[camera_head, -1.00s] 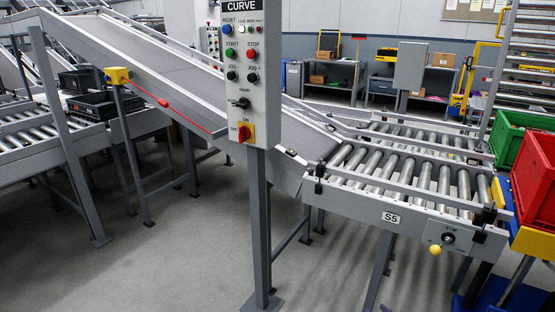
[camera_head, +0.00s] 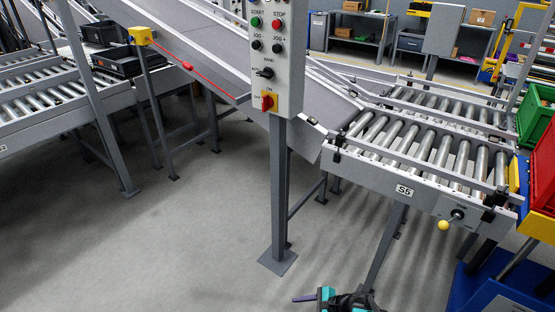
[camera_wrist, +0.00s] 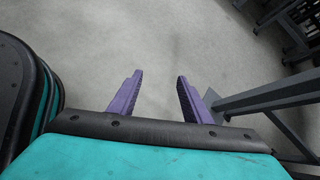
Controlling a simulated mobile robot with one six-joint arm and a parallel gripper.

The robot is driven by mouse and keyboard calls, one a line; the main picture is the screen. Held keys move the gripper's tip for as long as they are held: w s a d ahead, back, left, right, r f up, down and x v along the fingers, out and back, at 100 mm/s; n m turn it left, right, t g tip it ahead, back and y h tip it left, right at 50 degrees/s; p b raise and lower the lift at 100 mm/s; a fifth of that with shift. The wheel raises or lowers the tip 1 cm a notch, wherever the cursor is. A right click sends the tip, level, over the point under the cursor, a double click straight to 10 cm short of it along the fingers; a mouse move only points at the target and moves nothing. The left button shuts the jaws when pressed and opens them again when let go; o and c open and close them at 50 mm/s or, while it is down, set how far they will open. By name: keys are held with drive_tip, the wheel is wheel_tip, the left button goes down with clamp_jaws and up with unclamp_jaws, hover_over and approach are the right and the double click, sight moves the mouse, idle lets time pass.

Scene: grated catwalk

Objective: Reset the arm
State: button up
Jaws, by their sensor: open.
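My gripper (camera_wrist: 157,88) shows in the wrist view with its two purple fingers spread apart. Nothing is between them, only bare grey floor beyond. In the head view, my gripper (camera_head: 300,298) and wrist show at the bottom edge, low over the floor, below the control post and left of the roller conveyor's leg. Only one purple finger can be made out there, pointing left. The rest of the arm is cut off by the frame.
A control panel (camera_head: 276,50) stands on a grey post ahead. A roller conveyor (camera_head: 420,150) marked S5 is at right, beside red (camera_head: 545,170) and green (camera_head: 537,112) crates. A sloped belt (camera_head: 200,55) runs behind. The floor (camera_head: 150,250) at lower left is clear.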

drive_tip(key=s+a+f+n+g+h+p, duration=0.1)
drive_tip(key=s+a+n+g+h+p, duration=0.2)
drive_tip(key=s+n+g, duration=0.65)
drive_tip(key=s+d+f+n+h, duration=0.1)
drive_tip(key=s+d+n+h, duration=0.5)
drive_tip(key=s+d+n, duration=0.2)
drive_tip(key=s+d+t, duration=0.1)
drive_tip(key=s+d, duration=0.1)
drive_tip(key=d, duration=0.2)
drive_tip(key=shift+s, duration=0.15)
drive_tip(key=shift+d+f+n, duration=0.1)
drive_tip(key=shift+n, duration=0.15)
drive_tip(key=c, duration=0.3)
